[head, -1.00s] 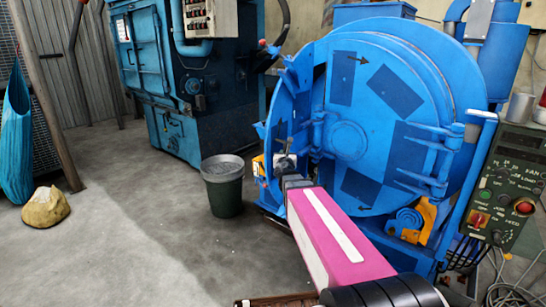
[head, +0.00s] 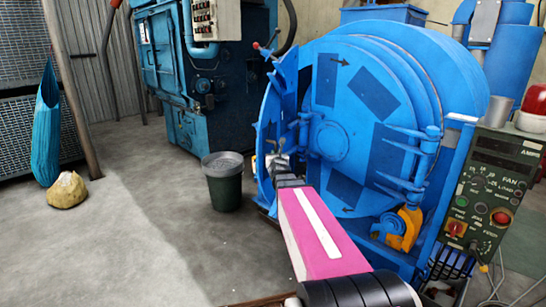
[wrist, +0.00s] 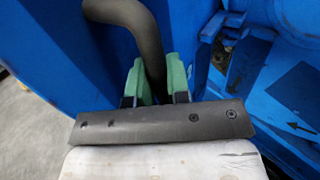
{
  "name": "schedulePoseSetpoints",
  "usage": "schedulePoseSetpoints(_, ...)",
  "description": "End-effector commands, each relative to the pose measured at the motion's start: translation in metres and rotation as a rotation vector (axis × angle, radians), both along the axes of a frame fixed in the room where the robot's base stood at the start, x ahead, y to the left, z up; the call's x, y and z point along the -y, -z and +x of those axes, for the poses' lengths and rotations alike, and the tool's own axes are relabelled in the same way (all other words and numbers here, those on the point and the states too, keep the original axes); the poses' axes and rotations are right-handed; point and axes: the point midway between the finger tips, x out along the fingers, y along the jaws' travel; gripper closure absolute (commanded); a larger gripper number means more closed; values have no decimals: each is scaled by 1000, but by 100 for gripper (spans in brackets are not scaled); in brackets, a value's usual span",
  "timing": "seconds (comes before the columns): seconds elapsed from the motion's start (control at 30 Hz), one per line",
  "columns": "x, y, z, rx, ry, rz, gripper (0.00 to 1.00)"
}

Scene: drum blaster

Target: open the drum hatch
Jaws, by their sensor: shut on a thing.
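The round blue drum hatch (head: 375,95) with dark blue patches and arrows faces me at the right of the head view. Heavy blue hinge fittings (head: 415,160) are on its right side. A blue flange (head: 268,115) stands at its left edge. In the wrist view, my gripper (wrist: 157,82) has green fingers on either side of a curved dark grey handle bar (wrist: 152,40) and is shut on it. In the head view my gripper (head: 277,163) is at the drum's left side, small and partly hidden by my pink arm. I cannot tell whether the hatch stands ajar.
A dark green bin (head: 223,182) stands on the floor left of my gripper. A control panel (head: 490,190) is at the right, close to the drum. A large blue machine (head: 205,85) stands behind.

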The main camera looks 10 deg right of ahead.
Motion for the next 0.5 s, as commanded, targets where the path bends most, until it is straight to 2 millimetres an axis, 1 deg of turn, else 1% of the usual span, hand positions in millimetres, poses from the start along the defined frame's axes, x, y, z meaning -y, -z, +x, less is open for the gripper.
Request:
schedulePoseSetpoints(0.03, 3, -1, 2, 6, 4, 6, 100)
schedulePoseSetpoints(0.4, 4, -1, 3, 7, 5, 8, 100)
schedulePoseSetpoints(0.43, 4, -1, 3, 7, 4, 8, 74)
schedulePoseSetpoints(0.47, 3, -1, 3, 7, 4, 7, 64)
schedulePoseSetpoints(0.5, 3, -1, 2, 6, 4, 7, 58)
